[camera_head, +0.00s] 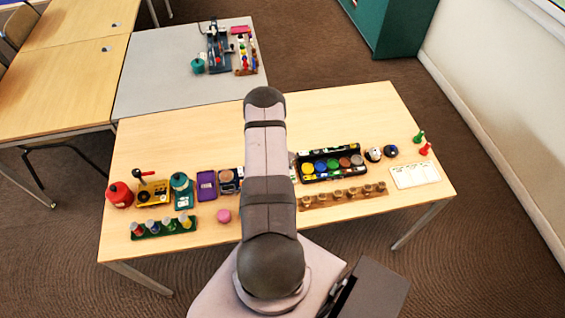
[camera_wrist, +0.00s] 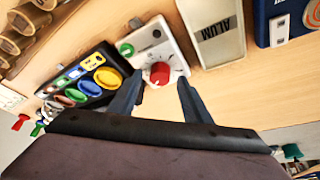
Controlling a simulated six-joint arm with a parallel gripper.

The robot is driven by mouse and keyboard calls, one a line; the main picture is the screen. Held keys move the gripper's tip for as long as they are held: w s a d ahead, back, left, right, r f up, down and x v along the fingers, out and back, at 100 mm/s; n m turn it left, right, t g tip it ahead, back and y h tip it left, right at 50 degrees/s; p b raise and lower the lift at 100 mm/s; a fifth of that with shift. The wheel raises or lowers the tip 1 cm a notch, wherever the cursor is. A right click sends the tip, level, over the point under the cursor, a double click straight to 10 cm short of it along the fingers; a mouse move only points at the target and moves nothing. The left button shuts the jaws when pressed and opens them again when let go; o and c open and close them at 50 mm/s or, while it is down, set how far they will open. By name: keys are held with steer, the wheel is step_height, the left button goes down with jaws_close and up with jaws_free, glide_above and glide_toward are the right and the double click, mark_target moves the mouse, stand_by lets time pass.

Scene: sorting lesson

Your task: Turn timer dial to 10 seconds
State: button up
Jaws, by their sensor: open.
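The timer in the wrist view is a pale box (camera_wrist: 178,46) with a red round dial (camera_wrist: 160,73) on a white marked face. A green button (camera_wrist: 127,49) and a small dark part sit on the box beyond the dial. The dial's pointer and the scale marks are too small to read. My gripper (camera_wrist: 160,79) is open and empty, with its two dark fingers on either side of the dial in the picture. I cannot tell whether either finger touches it. In the head view my arm hides the gripper and most or all of the timer.
A black tray of coloured pots (camera_wrist: 92,84) lies close left of the timer in the wrist view. A pale container marked ALUM (camera_wrist: 218,42) and a blue box (camera_wrist: 282,27) stand to the right. The table's front strip (camera_head: 340,222) is mostly clear.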

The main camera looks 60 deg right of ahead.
steer(key=b+v, duration=0.1)
steer(key=v, duration=0.5)
steer(key=shift+r, duration=0.3)
stand_by(0.4)
